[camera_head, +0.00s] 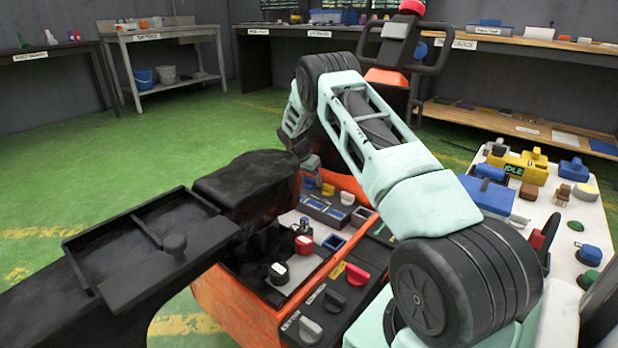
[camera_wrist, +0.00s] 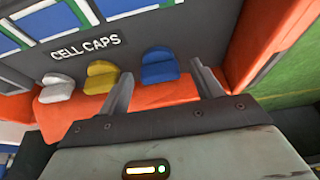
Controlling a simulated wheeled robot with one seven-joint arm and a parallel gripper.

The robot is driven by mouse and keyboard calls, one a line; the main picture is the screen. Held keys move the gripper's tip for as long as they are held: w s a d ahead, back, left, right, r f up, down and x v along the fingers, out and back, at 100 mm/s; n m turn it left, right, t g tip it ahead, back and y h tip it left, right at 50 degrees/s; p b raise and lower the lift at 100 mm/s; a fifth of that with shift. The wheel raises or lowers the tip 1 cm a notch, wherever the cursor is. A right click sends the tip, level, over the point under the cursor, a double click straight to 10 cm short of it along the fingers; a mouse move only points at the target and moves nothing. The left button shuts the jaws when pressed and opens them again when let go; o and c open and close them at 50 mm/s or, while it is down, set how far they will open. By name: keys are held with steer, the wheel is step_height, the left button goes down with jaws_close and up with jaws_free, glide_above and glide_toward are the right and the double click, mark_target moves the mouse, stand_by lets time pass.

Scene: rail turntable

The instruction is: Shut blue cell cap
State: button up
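In the wrist view, the blue cell cap (camera_wrist: 160,66) stands at the right end of a row beside the "CELL CAPS" label (camera_wrist: 86,47). The yellow cap (camera_wrist: 100,77) and the white cap (camera_wrist: 57,88) are to its left. My gripper (camera_wrist: 161,70) is open, with one finger on each side of the blue cap and a gap on both sides. I cannot tell how far the fingertips are from it in depth. In the head view, the blue cap (camera_head: 309,182) shows just below my wrist; my fingers are hard to make out there.
Blue-windowed cells (camera_wrist: 30,25) lie beyond the label. The orange cart (camera_head: 240,308) also carries red knobs (camera_head: 303,244), a red handle (camera_head: 357,274) and grey knobs (camera_head: 310,329). A white table (camera_head: 545,215) with coloured parts stands at the right. Green floor (camera_head: 90,140) is open at the left.

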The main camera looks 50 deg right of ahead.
steer(key=p+v, duration=0.5)
steer(key=v, duration=1.2)
steer(key=shift+r+p, duration=0.15)
steer(key=shift+p, duration=0.25)
steer(key=shift+s, duration=0.1)
